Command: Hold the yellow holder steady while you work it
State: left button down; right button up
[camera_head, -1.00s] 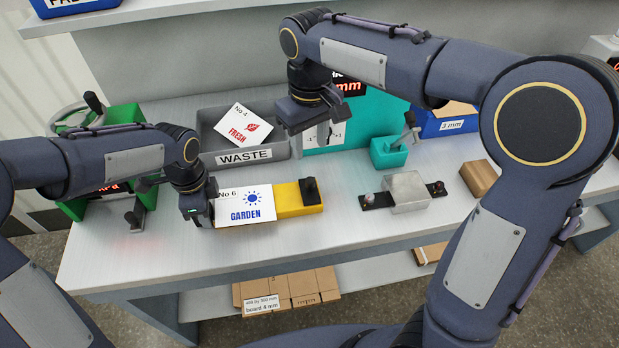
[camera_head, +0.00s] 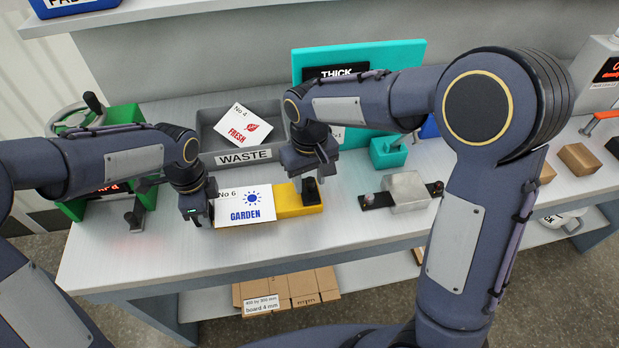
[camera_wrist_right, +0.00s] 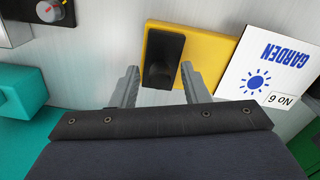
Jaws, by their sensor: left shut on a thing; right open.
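The yellow holder (camera_head: 290,201) lies on the bench, with a black upright knob or lever (camera_head: 311,190) at its right end. A white card marked No 6 GARDEN (camera_head: 243,204) covers its left part. My left gripper (camera_head: 198,214) is shut at the left end of the card and holder; its fingertips are mostly hidden, so I cannot tell which of the two it grips. My right gripper (camera_head: 312,178) is open just above the black knob. In the right wrist view its two fingers (camera_wrist_right: 160,88) stand either side of the knob (camera_wrist_right: 162,60), apart from it, with the yellow holder (camera_wrist_right: 207,52) behind.
A grey WASTE tray (camera_head: 205,125) holding a No 4 FRESH card (camera_head: 238,124) stands behind the holder. A teal gauge (camera_head: 390,62) stands behind right. A metal block on a black bar (camera_head: 405,190) sits to the right. The bench front is clear.

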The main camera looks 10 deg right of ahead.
jog(key=shift+f, duration=0.15)
jog(key=shift+c, duration=0.4)
grip_shut()
jog(key=a, duration=0.6)
jog(key=shift+w+a, duration=0.1)
jog(key=shift+a, duration=0.15)
jog(key=shift+o, duration=0.4)
grip_release()
jog(key=shift+d, duration=0.1)
